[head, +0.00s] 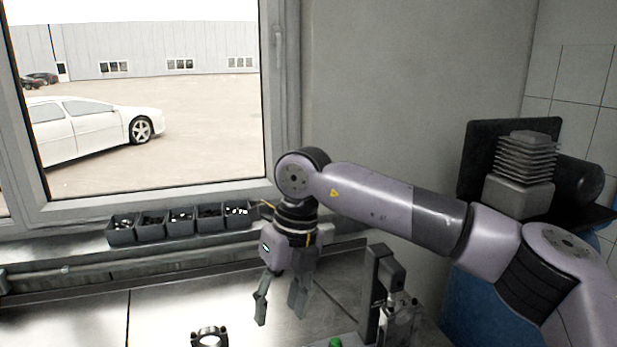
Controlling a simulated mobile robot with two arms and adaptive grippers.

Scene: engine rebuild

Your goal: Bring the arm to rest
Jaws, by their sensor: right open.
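My right arm (385,205) comes in from the right and reaches across the upper middle of the view. My right gripper (281,308) hangs from its end and points down above the metal workbench (165,310). Its two fingers are apart and nothing shows between them. My left gripper is not in view.
Several small dark bins (181,221) with parts stand in a row below the window. A ring-shaped metal part (209,337) lies at the bottom edge. A dark upright stand (371,295) is right of the gripper. A finned cylinder (525,160) stands at the right. The bench's left is clear.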

